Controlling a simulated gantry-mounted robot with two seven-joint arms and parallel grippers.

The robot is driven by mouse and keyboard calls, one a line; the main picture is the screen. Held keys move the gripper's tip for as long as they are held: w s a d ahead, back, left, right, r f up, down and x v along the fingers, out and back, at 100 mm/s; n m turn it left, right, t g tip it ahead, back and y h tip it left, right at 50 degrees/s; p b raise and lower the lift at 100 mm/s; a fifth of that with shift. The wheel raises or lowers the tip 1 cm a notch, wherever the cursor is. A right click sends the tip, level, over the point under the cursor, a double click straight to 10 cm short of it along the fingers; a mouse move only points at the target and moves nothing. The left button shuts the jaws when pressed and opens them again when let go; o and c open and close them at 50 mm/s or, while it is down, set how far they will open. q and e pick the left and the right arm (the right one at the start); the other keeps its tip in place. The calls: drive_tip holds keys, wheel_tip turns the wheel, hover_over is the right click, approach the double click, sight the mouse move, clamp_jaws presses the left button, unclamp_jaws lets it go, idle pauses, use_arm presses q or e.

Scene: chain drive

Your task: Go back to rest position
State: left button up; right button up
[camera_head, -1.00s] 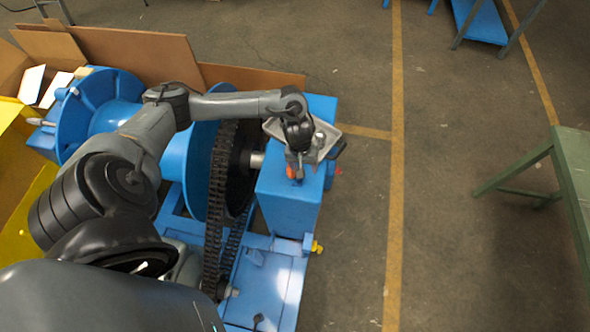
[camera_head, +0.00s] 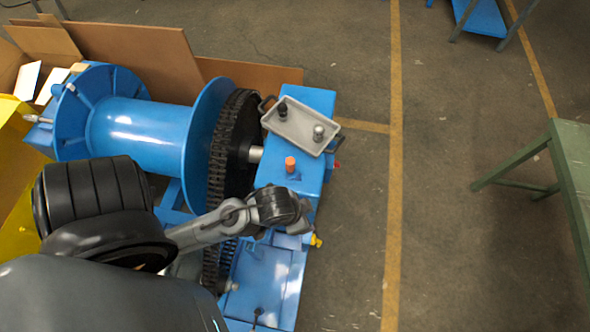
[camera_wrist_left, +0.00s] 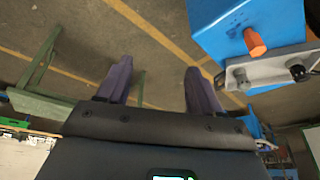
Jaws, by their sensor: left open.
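My left arm comes in from the lower left in the head view and bends over the near side of the blue machine (camera_head: 262,272). Its gripper is hidden or barely visible there. In the left wrist view my left gripper (camera_wrist_left: 155,85) is open with nothing between its two fingers. The blue block with an orange peg (camera_wrist_left: 254,42) is to the right of the fingers, apart from them. My right gripper does not show.
A grey tray (camera_head: 298,128) with a dark part and a metal part sits on the blue block (camera_head: 314,98). A chain (camera_head: 221,150) runs beside the blue drum (camera_head: 140,135). A green table (camera_head: 573,165) stands right. Open floor lies between.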

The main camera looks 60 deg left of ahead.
use_arm(q)
drive_tip(key=shift+s+a+r+g, duration=0.1)
drive_tip(key=shift+s+a+g, duration=0.1)
drive_tip(key=shift+s, duration=0.3)
drive_tip(key=shift+s+a+r+g, duration=0.1)
drive_tip(key=shift+s+a, duration=0.05)
drive_tip(key=shift+s, duration=0.3)
wheel_tip(320, 180, up, 11)
drive_tip(key=p, duration=1.1)
drive_tip(key=shift+f, duration=0.1)
